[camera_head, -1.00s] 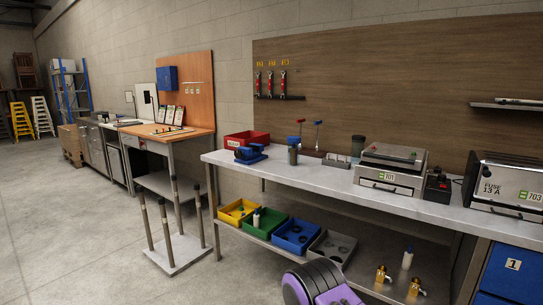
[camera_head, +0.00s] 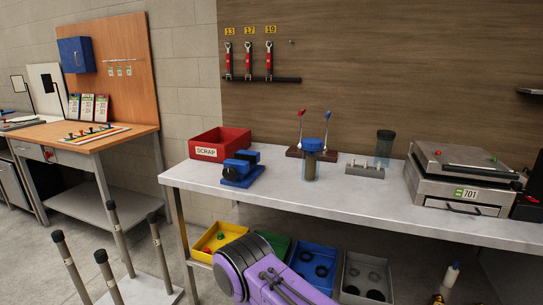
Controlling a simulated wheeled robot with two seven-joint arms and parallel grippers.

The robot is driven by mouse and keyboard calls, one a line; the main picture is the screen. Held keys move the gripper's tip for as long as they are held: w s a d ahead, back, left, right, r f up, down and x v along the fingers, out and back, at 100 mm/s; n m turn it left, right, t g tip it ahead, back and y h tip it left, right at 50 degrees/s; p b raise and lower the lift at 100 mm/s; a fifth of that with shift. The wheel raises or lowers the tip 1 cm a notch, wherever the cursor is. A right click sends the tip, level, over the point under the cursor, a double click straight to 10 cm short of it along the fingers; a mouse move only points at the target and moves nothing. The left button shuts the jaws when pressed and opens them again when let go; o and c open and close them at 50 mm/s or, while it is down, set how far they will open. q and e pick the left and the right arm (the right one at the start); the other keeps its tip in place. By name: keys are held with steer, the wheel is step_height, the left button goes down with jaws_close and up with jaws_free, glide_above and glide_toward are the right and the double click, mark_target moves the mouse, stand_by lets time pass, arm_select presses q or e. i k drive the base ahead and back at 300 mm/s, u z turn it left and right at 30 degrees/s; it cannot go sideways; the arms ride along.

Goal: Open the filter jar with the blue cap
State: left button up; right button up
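The filter jar with the blue cap (camera_head: 312,160) stands upright on the metal bench, a clear body with brownish contents under a wide blue cap. The cap looks seated on the jar. A second jar with a dark cap (camera_head: 384,146) stands farther back to the right. A purple and dark grey arm part of mine shows at the bottom centre, below the bench edge. Neither gripper shows in the view.
The metal bench (camera_head: 300,203) has a red SCRAP bin (camera_head: 220,146), a blue vise-like device (camera_head: 240,169) left of the jar, a small metal block (camera_head: 365,171) and a press marked 701 (camera_head: 462,184) to the right. Bare bench lies in front of the jar. Capped posts (camera_head: 66,252) stand at left.

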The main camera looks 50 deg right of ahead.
mark_target(311, 158)
steer(key=i, duration=0.85)
steer(key=z, duration=2.15)
